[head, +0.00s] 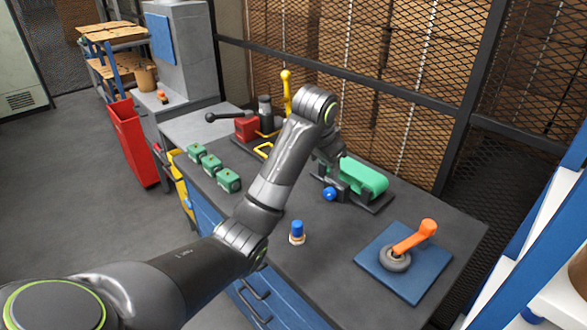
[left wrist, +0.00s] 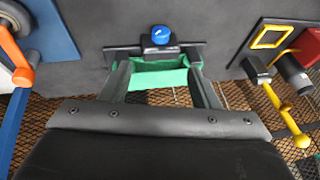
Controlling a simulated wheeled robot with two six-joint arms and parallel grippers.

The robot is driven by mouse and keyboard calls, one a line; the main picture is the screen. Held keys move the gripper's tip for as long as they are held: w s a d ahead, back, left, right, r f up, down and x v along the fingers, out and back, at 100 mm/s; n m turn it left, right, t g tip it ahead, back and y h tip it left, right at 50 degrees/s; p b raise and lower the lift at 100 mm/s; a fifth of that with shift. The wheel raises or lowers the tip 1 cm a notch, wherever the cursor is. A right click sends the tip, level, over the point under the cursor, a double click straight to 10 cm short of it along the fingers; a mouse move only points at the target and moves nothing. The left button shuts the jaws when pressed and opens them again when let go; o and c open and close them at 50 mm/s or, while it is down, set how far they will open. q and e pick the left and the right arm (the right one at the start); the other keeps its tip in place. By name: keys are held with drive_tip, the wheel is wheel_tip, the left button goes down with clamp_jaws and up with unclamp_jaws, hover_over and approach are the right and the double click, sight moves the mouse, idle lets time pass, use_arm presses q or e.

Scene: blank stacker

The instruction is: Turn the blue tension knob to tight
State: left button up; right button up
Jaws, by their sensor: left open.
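The blue tension knob (head: 329,194) is on the near side of a green belt unit (head: 364,178) with a dark base, towards the back of the bench. In the left wrist view the knob (left wrist: 160,36) is round, with a small pale mark on its face, and the green belt (left wrist: 158,77) lies below it. My left gripper (left wrist: 157,66) is open and empty there, its fingers apart over the belt, with the knob beyond the tips and not between them. In the head view, my left arm hides most of this gripper. My right gripper is not in view.
A blue plate with an orange crank (head: 414,237) is at the bench's right. A small blue-topped object (head: 297,230) stands near the front edge. Several green blocks (head: 228,180), a red block (head: 246,128) and a yellow lever (head: 287,92) are at the left. A mesh fence stands behind.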

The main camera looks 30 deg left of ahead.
use_arm(q)
drive_tip(key=b, duration=0.4)
approach(326, 195)
drive_tip(key=x, duration=0.8)
drive_tip(key=shift+d, duration=0.2)
drive_tip(key=h+b, duration=0.1)
drive_tip(key=b, duration=0.1)
drive_tip(key=h+b, duration=0.1)
drive_tip(key=b, duration=0.1)
drive_tip(key=f+g+h+b, duration=0.1)
drive_tip(key=b, duration=0.1)
drive_tip(key=shift+w+a+n, duration=0.25)
drive_tip(key=shift+a+n, duration=0.1)
drive_tip(key=shift+n, duration=0.05)
drive_tip(key=shift+r+h+b, duration=0.1)
drive_tip(key=shift+h+b, duration=0.4)
drive_tip(key=shift+b, duration=0.05)
drive_tip(key=p+v, duration=0.1)
drive_tip(key=v, duration=1.7)
drive_tip(key=shift+w+d, duration=0.25)
drive_tip(key=shift+w, duration=0.1)
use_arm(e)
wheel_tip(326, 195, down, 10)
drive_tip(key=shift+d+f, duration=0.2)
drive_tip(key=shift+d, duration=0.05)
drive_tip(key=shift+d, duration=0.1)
